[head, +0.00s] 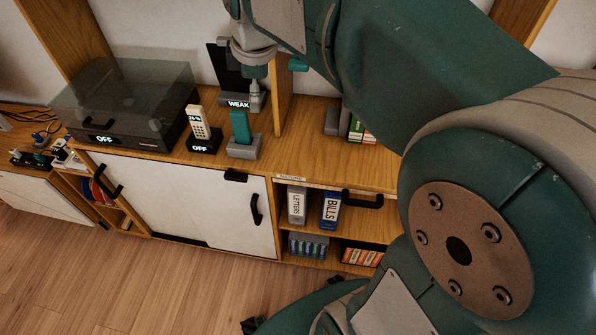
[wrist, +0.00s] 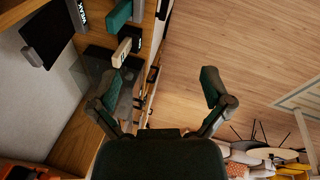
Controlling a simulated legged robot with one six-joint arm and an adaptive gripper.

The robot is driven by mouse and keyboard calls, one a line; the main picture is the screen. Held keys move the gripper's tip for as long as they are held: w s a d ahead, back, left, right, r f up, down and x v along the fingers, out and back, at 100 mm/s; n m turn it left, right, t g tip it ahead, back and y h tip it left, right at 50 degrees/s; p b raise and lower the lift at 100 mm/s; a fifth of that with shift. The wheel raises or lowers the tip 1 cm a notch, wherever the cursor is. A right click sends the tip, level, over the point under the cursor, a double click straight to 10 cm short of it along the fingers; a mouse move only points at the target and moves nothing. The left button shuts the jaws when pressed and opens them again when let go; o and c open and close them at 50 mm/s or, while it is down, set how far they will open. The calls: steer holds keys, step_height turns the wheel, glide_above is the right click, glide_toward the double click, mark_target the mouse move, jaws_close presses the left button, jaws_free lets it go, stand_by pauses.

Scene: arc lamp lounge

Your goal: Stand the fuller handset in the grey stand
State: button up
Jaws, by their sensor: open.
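A cream handset (head: 199,122) with a dark display, its reading too small to tell, stands in a black stand (head: 204,144) labelled OFF on the cabinet top. A teal handset (head: 240,125) stands in the grey stand (head: 245,149) just to its right. In the wrist view the cream handset (wrist: 122,52) and teal handset (wrist: 119,16) show at the upper left, beyond the left finger. My gripper (wrist: 161,78) is open and empty, its fingers wide apart. In the head view it is above and behind the handsets, partly hidden by my arm.
A turntable (head: 125,105) with a smoked lid, labelled OFF, stands left of the handsets. A dark upright panel (head: 223,66) with a WEAK label is behind them. A wooden upright (head: 284,95) stands to the right. The cabinet's front right top is clear.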

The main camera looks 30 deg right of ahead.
steer(key=s+f+m+t, duration=0.1)
steer(key=s+f+m, duration=0.1)
steer(key=s+m, duration=0.4)
steer(key=s+f+m+t, duration=0.1)
steer(key=s+f+m, duration=0.2)
steer(key=s+m, duration=0.4)
steer(key=s, duration=0.4)
steer(key=shift+s+m+t, duration=0.3)
